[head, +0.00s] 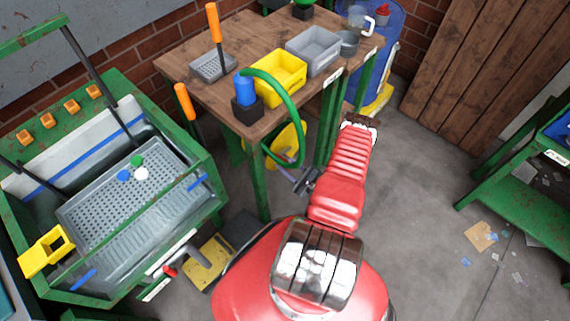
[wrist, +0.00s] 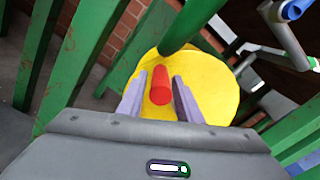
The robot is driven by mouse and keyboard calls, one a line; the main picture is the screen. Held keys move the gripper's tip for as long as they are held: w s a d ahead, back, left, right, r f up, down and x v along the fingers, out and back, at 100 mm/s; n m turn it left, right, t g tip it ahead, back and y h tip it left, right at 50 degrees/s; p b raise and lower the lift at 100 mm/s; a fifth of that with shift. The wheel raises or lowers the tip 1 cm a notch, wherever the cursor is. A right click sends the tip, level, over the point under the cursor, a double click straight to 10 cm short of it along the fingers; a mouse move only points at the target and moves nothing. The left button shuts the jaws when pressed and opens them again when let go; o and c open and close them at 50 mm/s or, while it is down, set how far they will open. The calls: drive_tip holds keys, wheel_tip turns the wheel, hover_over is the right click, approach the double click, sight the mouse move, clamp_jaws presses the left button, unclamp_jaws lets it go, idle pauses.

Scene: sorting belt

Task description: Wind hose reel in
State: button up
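The hose reel is a yellow disc (head: 290,142) beside the workbench legs, partly hidden by the bench and hose in the head view. In the wrist view the reel (wrist: 218,95) faces me, with a red handle (wrist: 160,86) standing out from it. The green hose (head: 296,103) loops from a blue nozzle (head: 244,89) on the bench top down toward the reel; a green tube also crosses the wrist view (wrist: 188,24). Depth contact cannot be told.
The wooden bench (head: 185,55) carries a yellow bin (head: 278,78), a grey bin (head: 314,50) and an orange-handled tool (head: 213,22). Its green legs (head: 328,118) stand close to my arm. A green sorting station (head: 205,207) is at left.

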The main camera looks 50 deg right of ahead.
clamp_jaws()
drive_tip(key=shift+d+r, duration=0.1)
drive_tip(key=shift+d, duration=0.05)
idle(0.4)
